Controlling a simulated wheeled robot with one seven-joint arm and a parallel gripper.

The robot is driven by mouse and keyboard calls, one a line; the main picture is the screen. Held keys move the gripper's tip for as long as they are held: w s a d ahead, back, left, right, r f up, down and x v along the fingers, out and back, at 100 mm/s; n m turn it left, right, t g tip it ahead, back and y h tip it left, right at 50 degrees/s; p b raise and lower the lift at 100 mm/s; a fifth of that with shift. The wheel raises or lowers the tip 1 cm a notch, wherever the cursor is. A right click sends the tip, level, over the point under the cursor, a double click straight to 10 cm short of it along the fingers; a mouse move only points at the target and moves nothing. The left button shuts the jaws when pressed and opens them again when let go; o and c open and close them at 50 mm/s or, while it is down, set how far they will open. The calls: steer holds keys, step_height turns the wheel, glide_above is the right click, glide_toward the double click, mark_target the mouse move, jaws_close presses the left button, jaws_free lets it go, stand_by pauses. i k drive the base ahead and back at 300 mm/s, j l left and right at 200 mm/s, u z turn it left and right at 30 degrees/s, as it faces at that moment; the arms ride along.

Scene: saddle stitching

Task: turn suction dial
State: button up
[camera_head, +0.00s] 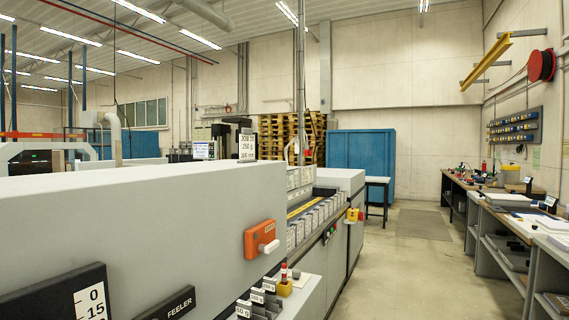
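I cannot make out a dial that is labelled as suction. A black panel (50,297) with a white scale (91,303) reading 0 and 15 sits at the lower left on the grey machine (150,220), cut off by the bottom edge. Beside it is a black plate marked FEELER (172,304). An orange box (264,240) with a white knob or lever (269,246) is fixed to the machine's side, right of the plate. My gripper is not in view.
The machine line runs away from me, with small labelled blocks (243,309) and a red-capped item (284,271) low beside it. A clear floor aisle (400,270) lies to the right. Workbenches (500,215) line the right wall. A blue cabinet (361,160) stands at the back.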

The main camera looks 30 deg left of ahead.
mark_target(296, 273)
steer(key=i+u, duration=0.25)
steer(key=i, duration=0.2)
steer(key=i+l+u, duration=0.25)
steer(key=i, duration=0.15)
steer(key=i+l+u, duration=0.2)
steer(key=i, duration=0.25)
steer(key=i+l+u, duration=0.25)
steer(key=i, duration=0.15)
steer(key=i+l+u, duration=0.7)
steer(key=l+u, duration=0.2)
steer(key=i+l+u, duration=0.15)
steer(key=l+u, duration=0.15)
steer(key=l, duration=0.2)
steer(key=i+l+u, duration=0.3)
steer(key=k, duration=0.15)
